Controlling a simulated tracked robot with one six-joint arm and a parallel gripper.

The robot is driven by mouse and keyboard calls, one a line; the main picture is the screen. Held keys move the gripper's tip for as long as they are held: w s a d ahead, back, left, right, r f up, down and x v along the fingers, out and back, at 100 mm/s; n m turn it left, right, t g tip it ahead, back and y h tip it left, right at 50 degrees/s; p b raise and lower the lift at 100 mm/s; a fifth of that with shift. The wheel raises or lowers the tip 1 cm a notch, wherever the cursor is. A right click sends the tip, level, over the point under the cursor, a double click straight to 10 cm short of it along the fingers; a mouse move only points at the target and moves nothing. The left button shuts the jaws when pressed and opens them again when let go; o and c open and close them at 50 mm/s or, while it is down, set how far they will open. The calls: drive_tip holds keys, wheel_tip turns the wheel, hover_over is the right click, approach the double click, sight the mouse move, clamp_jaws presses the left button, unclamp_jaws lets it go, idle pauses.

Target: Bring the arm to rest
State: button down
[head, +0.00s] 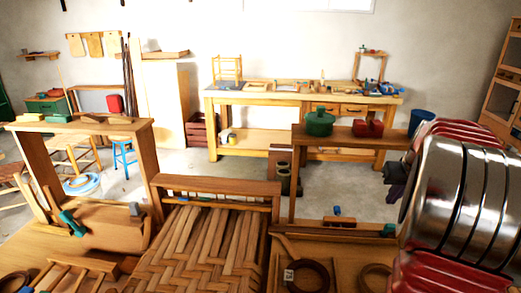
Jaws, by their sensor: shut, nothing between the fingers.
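A thick part of my arm, bright metal with red ribbed parts, fills the right side of the head view. It is close to the camera, and I cannot make out its far end. No gripper fingers can be told apart in this view. A small dark piece shows at the arm's left edge, and I cannot tell what it is. A woven wooden seat (195,250) lies low in the middle, to the left of my arm, with a wooden rail along its far edge.
A wooden frame (90,127) stands at the left. A small table (345,133) carries a green pot (320,122) and red items (367,128). Low trays (330,240) lie beside the seat. A workbench (300,95) stands against the back wall. Some floor is clear before it.

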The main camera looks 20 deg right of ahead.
drive_tip(key=w+a+r+n, duration=0.1)
drive_tip(key=a+r, duration=0.2)
drive_tip(key=a, duration=1)
drive_tip(key=w+a+r+n, duration=0.1)
drive_tip(key=a+r+n, duration=0.1)
drive_tip(key=a, duration=1.1)
drive_tip(key=s+a+f+n+y, duration=0.1)
drive_tip(key=s+a, duration=0.5)
drive_tip(key=a, duration=0.5)
drive_tip(key=s+a+f+n+t+y, duration=0.1)
drive_tip(key=s+a+f+n, duration=0.1)
drive_tip(key=s+a, duration=0.4)
drive_tip(key=a, duration=0.5)
drive_tip(key=shift+s+f+t, duration=0.2)
drive_tip(key=shift+s+t, duration=0.05)
drive_tip(key=shift+t, duration=0.05)
